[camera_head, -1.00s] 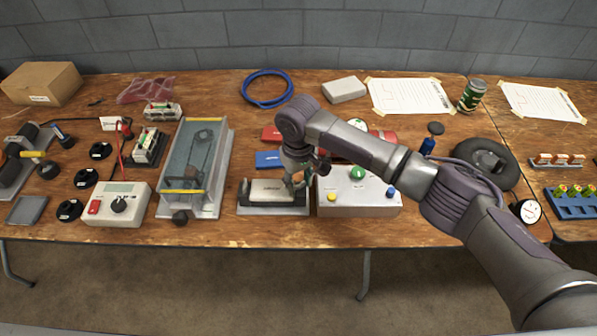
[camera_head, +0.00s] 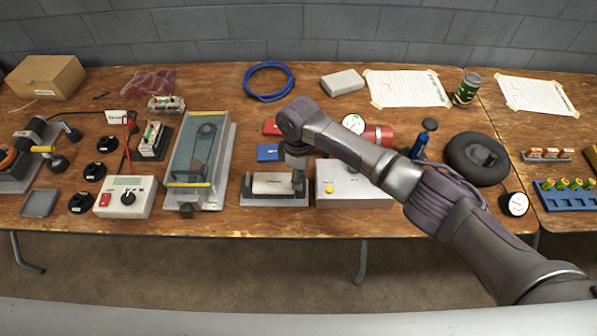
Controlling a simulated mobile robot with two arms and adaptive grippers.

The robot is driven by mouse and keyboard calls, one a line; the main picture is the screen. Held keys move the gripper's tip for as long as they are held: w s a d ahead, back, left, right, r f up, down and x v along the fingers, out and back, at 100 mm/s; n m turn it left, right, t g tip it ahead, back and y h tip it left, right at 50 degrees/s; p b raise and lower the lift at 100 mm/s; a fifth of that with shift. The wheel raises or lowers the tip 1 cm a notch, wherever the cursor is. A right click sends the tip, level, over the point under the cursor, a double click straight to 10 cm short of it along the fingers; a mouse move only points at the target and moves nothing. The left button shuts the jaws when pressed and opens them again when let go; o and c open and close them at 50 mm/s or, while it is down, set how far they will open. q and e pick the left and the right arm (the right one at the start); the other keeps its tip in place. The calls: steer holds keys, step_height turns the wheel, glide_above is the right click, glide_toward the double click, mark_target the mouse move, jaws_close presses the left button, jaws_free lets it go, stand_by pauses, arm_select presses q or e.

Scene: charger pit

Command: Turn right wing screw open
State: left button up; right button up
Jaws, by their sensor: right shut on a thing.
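A small device with a white block (camera_head: 272,183) on a grey base plate (camera_head: 262,201) sits near the table's front edge, just right of the middle-left. My right gripper (camera_head: 299,186) points down at the right end of this device and is shut. The right wing screw is hidden by the gripper's fingers, which close on it at that end. My left gripper is not in view.
A light box with a yellow button (camera_head: 329,188) stands close to the right of the device. A tray with a clear cover (camera_head: 199,160) stands to the left. Blue (camera_head: 269,152) and red blocks lie behind.

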steer(key=shift+r+n, duration=0.1)
steer(key=shift+n, duration=0.7)
steer(key=o, duration=1.1)
steer(key=shift+o, duration=0.2)
step_height(320, 180, up, 12)
